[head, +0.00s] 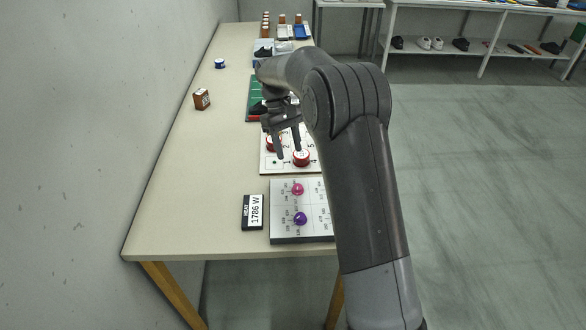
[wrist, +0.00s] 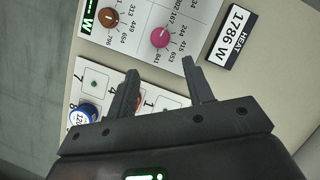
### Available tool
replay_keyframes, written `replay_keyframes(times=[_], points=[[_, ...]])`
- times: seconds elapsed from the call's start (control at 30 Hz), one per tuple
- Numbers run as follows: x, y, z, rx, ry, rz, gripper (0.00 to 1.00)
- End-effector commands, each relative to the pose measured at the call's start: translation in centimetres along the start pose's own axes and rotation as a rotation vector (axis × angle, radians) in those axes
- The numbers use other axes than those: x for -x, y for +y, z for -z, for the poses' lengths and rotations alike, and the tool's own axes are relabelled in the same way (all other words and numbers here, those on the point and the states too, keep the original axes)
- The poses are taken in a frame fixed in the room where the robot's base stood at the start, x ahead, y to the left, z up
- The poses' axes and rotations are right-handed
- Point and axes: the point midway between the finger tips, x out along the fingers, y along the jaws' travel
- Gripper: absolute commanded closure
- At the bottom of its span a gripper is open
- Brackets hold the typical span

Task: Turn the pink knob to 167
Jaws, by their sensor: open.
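The pink knob (head: 298,189) sits on a pale control panel (head: 283,230), above a purple knob (head: 301,218) in the head view. My gripper (head: 290,153) is open and empty above the neighbouring board. In the wrist view its fingers (wrist: 160,68) are apart, with the pink knob beyond the tips, not touched.
A brown knob (wrist: 109,18) sits on the same panel. A black-framed HEAT display (head: 253,212) reading 1786 W lies beside it. A board (head: 265,165) with red-sided round pieces adjoins the panel. A brown block (head: 202,99) stands farther back; the table's left side is mostly clear.

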Motion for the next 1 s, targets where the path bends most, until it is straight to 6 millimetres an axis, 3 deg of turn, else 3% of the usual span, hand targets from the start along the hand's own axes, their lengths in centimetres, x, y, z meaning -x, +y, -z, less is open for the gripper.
replay_keyframes(times=[0.17, 0.6, 1.0], points=[[-1.8, 0.0, 0.0, 0.006, -0.003, 0.003, 0.53], [-9.5, 0.0, 0.0, 0.004, -0.002, 0.002, 0.53], [-10.8, 0.0, 0.0, 0.004, 0.000, 0.001, 0.53]])
